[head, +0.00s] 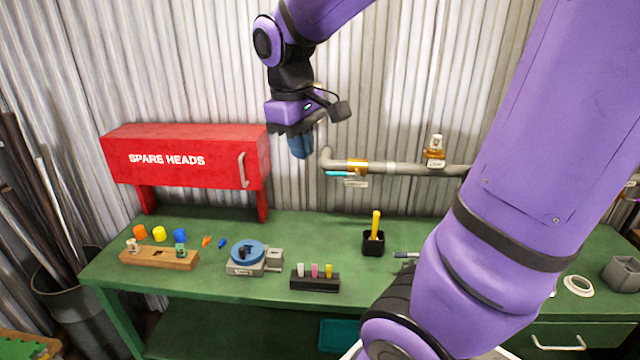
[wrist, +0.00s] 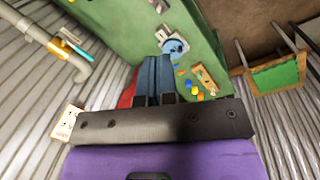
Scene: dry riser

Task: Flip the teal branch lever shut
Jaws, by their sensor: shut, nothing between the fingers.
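The teal branch lever (head: 340,173) shows in the head view just below the grey wall pipe (head: 405,168). It lies roughly along the pipe, beside an orange-yellow fitting (head: 357,167). In the wrist view the teal lever (wrist: 77,50) shows at the upper left, next to the pipe (wrist: 32,30). My gripper (head: 301,150) hangs in front of the corrugated wall, left of the pipe's bent end and apart from the lever. Its blue fingers (wrist: 154,78) are shut with nothing between them.
A red SPARE HEADS cabinet (head: 185,158) stands on the green bench (head: 330,235) at the left. A brass fitting (head: 435,155) rises from the pipe further right. A black cup with a yellow-handled tool (head: 374,240), a blue-topped fixture (head: 247,255) and small parts sit below.

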